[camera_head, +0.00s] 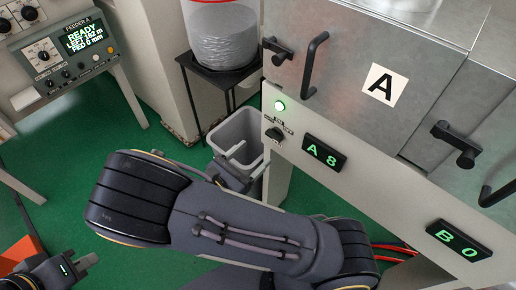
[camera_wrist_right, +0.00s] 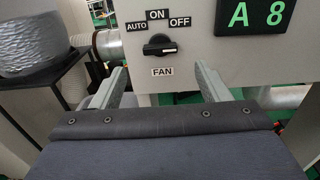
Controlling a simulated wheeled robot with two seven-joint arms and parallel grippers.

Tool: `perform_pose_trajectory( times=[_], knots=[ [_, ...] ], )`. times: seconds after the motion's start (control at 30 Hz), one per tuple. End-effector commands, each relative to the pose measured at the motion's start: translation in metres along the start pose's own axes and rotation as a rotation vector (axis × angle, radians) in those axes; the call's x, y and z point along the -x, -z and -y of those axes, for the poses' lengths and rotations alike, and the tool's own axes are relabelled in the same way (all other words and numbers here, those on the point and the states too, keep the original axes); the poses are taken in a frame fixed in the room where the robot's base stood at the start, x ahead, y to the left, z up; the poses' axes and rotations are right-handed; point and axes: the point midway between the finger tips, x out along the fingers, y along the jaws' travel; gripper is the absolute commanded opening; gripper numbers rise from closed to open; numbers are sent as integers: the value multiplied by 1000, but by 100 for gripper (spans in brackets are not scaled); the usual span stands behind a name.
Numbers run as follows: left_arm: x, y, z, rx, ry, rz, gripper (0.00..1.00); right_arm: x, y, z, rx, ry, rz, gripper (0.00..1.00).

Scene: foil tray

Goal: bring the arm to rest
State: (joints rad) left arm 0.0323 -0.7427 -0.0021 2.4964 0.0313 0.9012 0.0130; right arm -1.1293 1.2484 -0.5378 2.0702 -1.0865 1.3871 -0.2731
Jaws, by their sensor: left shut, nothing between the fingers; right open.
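My right gripper (camera_head: 249,158) is open, with nothing between its fingers. In the head view it is partly hidden behind my own right arm, below the fan switch (camera_head: 275,134) on the machine's front panel. In the right wrist view its two fingers (camera_wrist_right: 161,78) stand apart, and the black fan knob (camera_wrist_right: 160,45) shows beyond and between them, apart from them. My left gripper (camera_head: 83,264) is shut and empty at the lower left.
The grey machine (camera_head: 350,175) with displays "A 8" (camera_head: 324,152) and "B 0" (camera_head: 459,240) fills the right side. A grey bin (camera_head: 238,128) stands beside it. A black stand (camera_head: 215,75) bears a clear container. The feeder panel (camera_head: 78,45) is at upper left. Green floor lies between.

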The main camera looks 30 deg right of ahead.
Motion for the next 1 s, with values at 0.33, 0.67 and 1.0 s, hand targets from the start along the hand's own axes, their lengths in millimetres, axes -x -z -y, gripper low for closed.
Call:
perform_pose_trajectory(
  times=[0.33, 0.67, 1.0],
  knots=[
    [0, 0, 0, 0, 0, 0, 0, 2, 0, 0, 0, 0, 0, 69],
    [4, 2, -2, 0, 0, 0, 0, -5, -3, 10, -29, 63, -73, 69],
    [26, 13, -12, 0, 0, 0, 0, -12, -20, 94, -386, 652, -690, 69]
  ],
)
